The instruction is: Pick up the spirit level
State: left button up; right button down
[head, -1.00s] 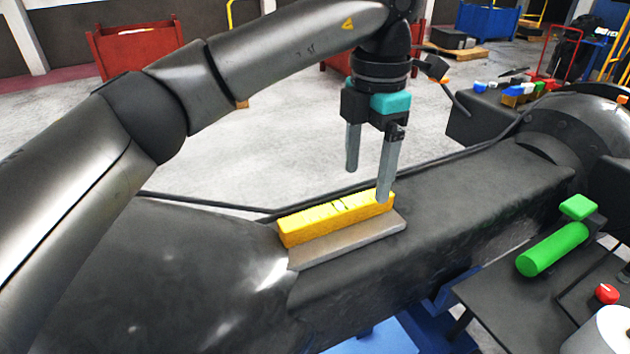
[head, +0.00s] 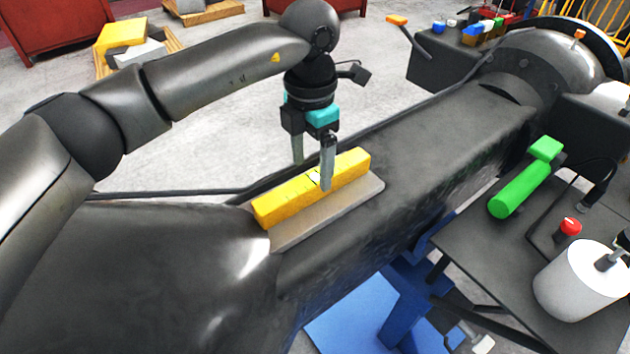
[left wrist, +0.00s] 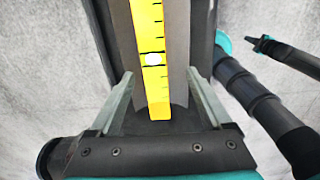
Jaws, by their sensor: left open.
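The spirit level (head: 275,207) is a long yellow bar with a pale vial near its middle. It lies on a flat grey plate (head: 290,232) on top of the dark casting (head: 440,150). My left gripper (head: 312,176) is open and points down at the level's middle. One finger shows in front of the level, and the other is at its far side. In the left wrist view the level (left wrist: 150,85) runs between the two spread fingers of my gripper (left wrist: 158,85), with gaps on both sides. I cannot tell how far down the fingertips reach.
A dark side table (head: 480,240) at the right holds a green cylinder (head: 520,190), a red knob (head: 568,227) and a white roll (head: 580,280). A black cable runs behind the casting. Red bins and a pallet stand farther back on open floor.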

aim_at(310, 180)
pick_arm(q)
jog(key=shift+w+a+f+p, duration=0.15)
jog(key=shift+f+p, duration=0.1)
jog(key=shift+f, duration=0.65)
jog(key=shift+w+f+p, duration=0.1)
jog(key=shift+f+p, duration=0.15)
jog(key=shift+f, duration=0.7)
jog(key=shift+w+a+f+p, duration=0.15)
jog(key=shift+f+p, duration=0.1)
jog(key=shift+f, duration=0.65)
jog(key=shift+d, duration=0.1)
jog(key=shift+c, duration=0.4)
jog(key=c, duration=0.4)
grip_shut()
jog(key=shift+r, duration=0.1)
